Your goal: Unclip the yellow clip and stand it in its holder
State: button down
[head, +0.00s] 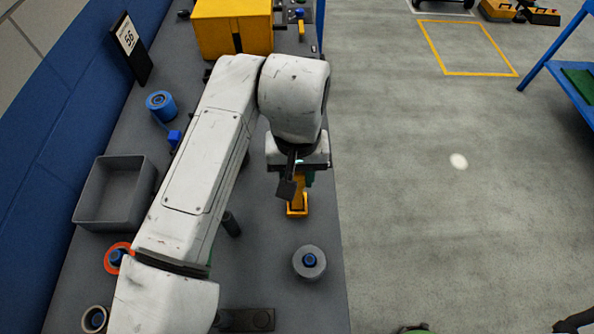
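My gripper (292,187) hangs over the right side of the grey bench, pointing down. A yellow piece (297,205) stands upright on the bench directly under it, its top partly hidden by the dark fingers. I cannot tell whether this is the clip, its holder, or both together. A small teal part (309,178) shows beside the fingers. From this angle I cannot see whether the fingers are apart or closed on the yellow piece. A second small yellow item (301,30) is at the far end of the bench.
A grey open bin (83,205), a blue roll (160,105) and an orange ring (112,258) lie left of my arm. A grey disc with a blue centre (309,268) is in front of the yellow piece. A large yellow box (215,30) stands at the back.

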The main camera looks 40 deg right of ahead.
jog(key=shift+f, duration=0.25)
jog(key=shift+f+b, duration=0.45)
jog(key=shift+f, duration=0.25)
jog(key=c, duration=0.7)
grip_release()
jog(key=shift+r, duration=0.1)
notch_tip(320, 180, up, 7)
jog(key=p, duration=0.6)
dwell(0.3)
